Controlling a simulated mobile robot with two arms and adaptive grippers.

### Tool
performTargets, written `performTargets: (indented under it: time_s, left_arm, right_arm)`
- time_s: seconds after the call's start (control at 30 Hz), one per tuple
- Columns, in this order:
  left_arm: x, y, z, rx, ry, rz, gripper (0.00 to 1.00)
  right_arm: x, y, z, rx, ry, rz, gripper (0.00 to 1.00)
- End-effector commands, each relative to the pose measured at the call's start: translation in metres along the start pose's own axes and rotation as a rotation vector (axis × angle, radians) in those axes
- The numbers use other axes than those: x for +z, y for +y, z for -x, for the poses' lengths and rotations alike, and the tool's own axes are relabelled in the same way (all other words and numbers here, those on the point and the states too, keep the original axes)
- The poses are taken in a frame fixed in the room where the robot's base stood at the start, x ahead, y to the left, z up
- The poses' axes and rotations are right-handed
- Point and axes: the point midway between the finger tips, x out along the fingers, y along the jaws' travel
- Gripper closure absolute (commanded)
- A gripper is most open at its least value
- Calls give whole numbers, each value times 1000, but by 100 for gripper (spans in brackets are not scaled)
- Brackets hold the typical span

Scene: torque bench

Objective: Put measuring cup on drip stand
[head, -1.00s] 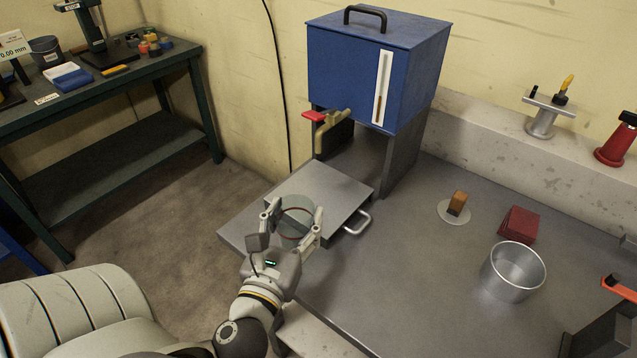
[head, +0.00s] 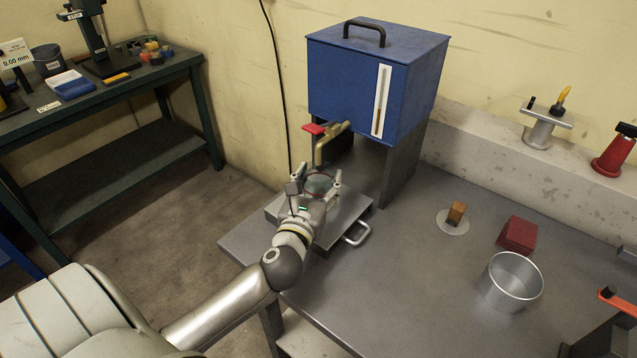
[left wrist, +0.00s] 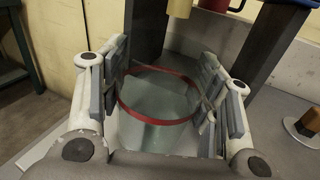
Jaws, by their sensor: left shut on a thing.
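The measuring cup (head: 320,184) is clear with a red ring near its rim, which shows in the left wrist view (left wrist: 155,125). My left gripper (head: 314,183) is shut on it, one finger on each side. The cup looks upright, in front of and below the brass tap (head: 325,147) of the blue tank. The flat grey metal drip stand (head: 350,208) is below the gripper, partly hidden by it. I cannot tell whether the cup's base touches the stand. My right gripper is not in view.
The blue tank (head: 373,75) stands on grey legs behind the stand, its red tap lever (head: 313,129) above the cup. A wire handle (head: 357,234) sticks out at the stand's right.

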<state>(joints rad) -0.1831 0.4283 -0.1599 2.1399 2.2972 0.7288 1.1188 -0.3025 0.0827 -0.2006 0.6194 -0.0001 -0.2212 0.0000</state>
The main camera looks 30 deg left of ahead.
Motion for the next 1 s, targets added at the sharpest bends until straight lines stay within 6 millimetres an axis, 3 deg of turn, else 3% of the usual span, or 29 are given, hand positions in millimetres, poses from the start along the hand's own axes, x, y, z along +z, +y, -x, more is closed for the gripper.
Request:
performTargets:
  time_s: [0.03,0.4,0.43,0.6,1.0]
  left_arm:
    - [-8,-1,1,-1,4,-1,66]
    - [-11,-1,1,-1,3,0,66]
    - [-11,-1,1,-1,2,0,41]
    - [-10,-1,2,-1,2,0,21]
    - [-8,-1,3,-2,3,0,21]
  right_arm:
    - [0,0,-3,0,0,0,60]
    - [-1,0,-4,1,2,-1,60]
    - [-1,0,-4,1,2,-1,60]
    - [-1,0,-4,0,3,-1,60]
    - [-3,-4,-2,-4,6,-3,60]
